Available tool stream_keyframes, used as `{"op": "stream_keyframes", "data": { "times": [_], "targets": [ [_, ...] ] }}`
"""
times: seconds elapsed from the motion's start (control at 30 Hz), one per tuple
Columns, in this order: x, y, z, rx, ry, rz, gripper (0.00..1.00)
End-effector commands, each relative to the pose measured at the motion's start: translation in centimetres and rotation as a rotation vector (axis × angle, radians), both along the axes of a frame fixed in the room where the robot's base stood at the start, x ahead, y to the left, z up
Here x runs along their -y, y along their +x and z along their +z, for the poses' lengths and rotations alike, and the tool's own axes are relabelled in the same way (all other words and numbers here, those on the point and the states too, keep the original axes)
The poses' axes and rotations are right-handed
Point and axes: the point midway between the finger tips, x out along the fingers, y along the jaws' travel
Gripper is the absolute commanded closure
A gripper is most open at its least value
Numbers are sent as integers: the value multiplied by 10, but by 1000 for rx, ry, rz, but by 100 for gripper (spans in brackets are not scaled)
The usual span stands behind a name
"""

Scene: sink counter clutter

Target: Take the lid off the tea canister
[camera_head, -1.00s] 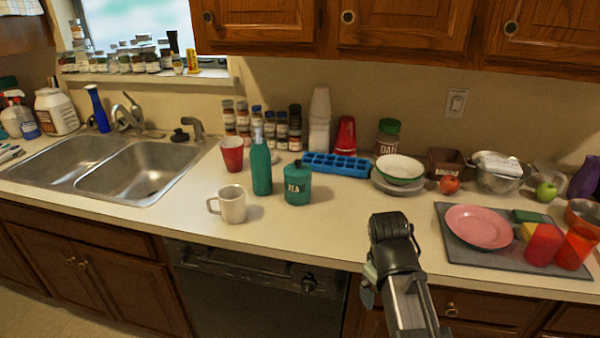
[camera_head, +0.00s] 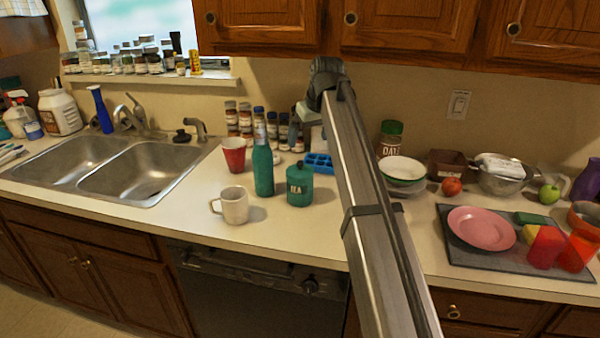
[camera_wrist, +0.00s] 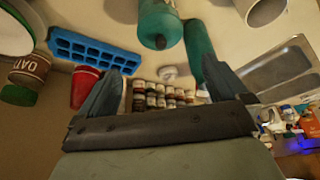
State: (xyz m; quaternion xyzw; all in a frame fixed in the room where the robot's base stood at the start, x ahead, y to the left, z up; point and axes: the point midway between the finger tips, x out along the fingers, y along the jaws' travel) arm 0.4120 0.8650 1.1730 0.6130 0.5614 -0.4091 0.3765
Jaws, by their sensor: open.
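The tea canister (camera_head: 299,186) is a teal pot with a white TEA label, upright on the counter. Its lid (camera_head: 299,168) with a small knob is on it. In the wrist view the canister (camera_wrist: 157,20) is at the top, its knob facing me. My gripper (camera_head: 299,128) is above and behind the canister, apart from it. In the wrist view my gripper (camera_wrist: 166,68) is open with nothing held, its fingers wide apart. The canister is beyond the fingertips. My arm hides part of the counter behind the canister.
A teal bottle (camera_head: 263,170) stands close left of the canister, and a white mug (camera_head: 234,205) is front left. A blue ice tray (camera_head: 318,163) lies behind, partly hidden. Spice jars (camera_head: 246,125) line the wall. Counter in front of the canister is clear.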

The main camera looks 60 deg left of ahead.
Motion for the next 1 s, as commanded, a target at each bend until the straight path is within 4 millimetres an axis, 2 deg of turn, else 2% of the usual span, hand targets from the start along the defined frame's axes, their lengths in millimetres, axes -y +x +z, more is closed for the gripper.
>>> {"op": "stream_keyframes", "data": {
  "times": [0.23, 0.6, 0.87, 1.0],
  "targets": [
    [-9, 1, -18, -4, 0, -2, 0],
    [-31, 3, -72, -3, 0, -1, 0],
    [-38, 4, -84, -3, 0, -1, 0],
    [-45, 4, -97, -3, 0, -1, 0]
  ]
}}
